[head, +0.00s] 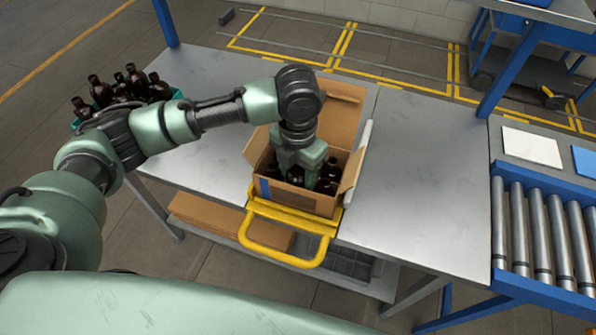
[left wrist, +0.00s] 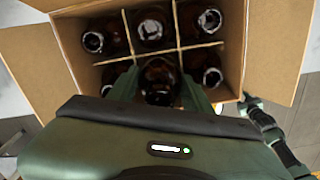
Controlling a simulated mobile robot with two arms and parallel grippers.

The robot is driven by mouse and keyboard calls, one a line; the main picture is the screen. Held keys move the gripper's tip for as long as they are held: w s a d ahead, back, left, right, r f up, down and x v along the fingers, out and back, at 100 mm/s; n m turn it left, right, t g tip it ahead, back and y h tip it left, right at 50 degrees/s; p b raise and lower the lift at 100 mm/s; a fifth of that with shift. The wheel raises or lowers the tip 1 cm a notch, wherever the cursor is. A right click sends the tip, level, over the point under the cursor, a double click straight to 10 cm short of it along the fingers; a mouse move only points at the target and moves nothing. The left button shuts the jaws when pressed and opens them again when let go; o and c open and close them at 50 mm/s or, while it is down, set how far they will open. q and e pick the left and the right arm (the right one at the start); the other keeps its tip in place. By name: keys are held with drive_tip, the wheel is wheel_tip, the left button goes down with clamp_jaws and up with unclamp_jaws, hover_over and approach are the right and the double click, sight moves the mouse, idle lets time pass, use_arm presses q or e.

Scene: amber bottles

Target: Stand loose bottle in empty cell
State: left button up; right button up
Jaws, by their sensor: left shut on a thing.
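An open cardboard box (head: 310,200) with dividers stands on the metal table and holds several dark amber bottles. My left gripper (head: 299,172) reaches down into the box from above. In the left wrist view, its fingers (left wrist: 160,84) are shut on an amber bottle (left wrist: 158,76), one on each side of its neck. This bottle looks upright in the middle cell of the row nearer the gripper; its base is hidden. Other bottles stand in the far row, such as one at the far left (left wrist: 94,42), and in the near right cell (left wrist: 208,76). The near left cell is partly hidden by my finger. My right gripper is not in view.
A green crate (head: 178,94) of amber bottles stands at the table's left end. The box's flaps stand open around it. A yellow frame with a handle (head: 283,252) sits at the box's front. The table right of the box (head: 420,170) is clear, with a roller conveyor (head: 545,235) beyond.

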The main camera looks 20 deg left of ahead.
use_arm(q)
drive_tip(key=shift+f, duration=0.2)
drive_tip(key=o, duration=1.5)
drive_tip(key=shift+r, duration=0.1)
wheel_tip(320, 180, up, 7)
drive_tip(key=shift+r+b, duration=0.1)
drive_tip(key=shift+b, duration=0.45)
drive_tip(key=shift+r, duration=0.35)
